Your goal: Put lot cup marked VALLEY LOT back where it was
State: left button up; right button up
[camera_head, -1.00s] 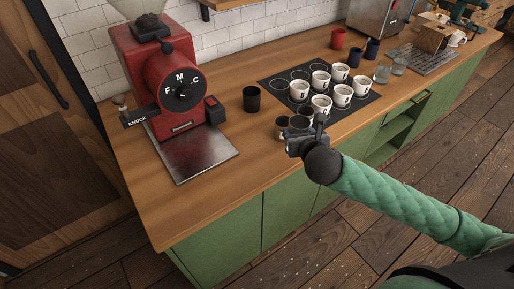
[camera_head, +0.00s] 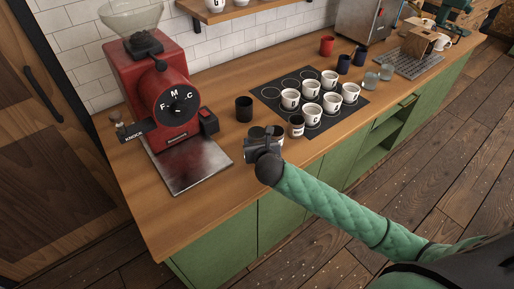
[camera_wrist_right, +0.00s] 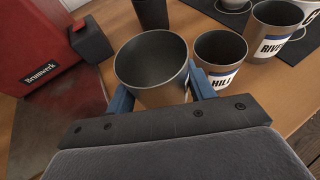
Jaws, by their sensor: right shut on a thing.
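My right gripper (camera_head: 258,138) is shut on a metal lot cup (camera_wrist_right: 152,62) near the counter's front edge. In the right wrist view its wide mouth is open and looks empty; its label is mostly hidden by the gripper, so I cannot read it. I cannot tell whether its base touches the wood. To its right, close beside it, stands a cup marked HILL (camera_wrist_right: 221,62). Beyond that stands a cup marked RIVER (camera_wrist_right: 268,32), also seen in the head view (camera_head: 297,126). My left gripper is not in view.
The red grinder (camera_head: 150,90) with its metal tray (camera_head: 190,172) stands to the left. A black cup (camera_head: 244,108) stands behind the held cup. White cups stand on a dark mat (camera_head: 265,93) to the right. Bare counter lies between tray and held cup.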

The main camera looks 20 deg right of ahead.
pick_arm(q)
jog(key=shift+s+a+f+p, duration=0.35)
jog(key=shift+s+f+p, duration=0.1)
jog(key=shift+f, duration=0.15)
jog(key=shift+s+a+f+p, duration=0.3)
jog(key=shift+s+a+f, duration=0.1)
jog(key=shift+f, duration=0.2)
pick_arm(e)
jog(key=shift+f, duration=2)
jog(key=shift+f, duration=0.1)
jog(key=o, duration=0.8)
jog(key=shift+c, duration=0.2)
jog(key=shift+s, duration=0.45)
jog(key=b+v, duration=0.3)
jog(key=v, duration=0.7)
jog(key=shift+w, duration=0.1)
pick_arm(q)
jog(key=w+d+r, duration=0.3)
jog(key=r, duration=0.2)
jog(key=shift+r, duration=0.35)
pick_arm(e)
jog(key=shift+s+r, duration=0.5)
jog(key=shift+s, duration=0.05)
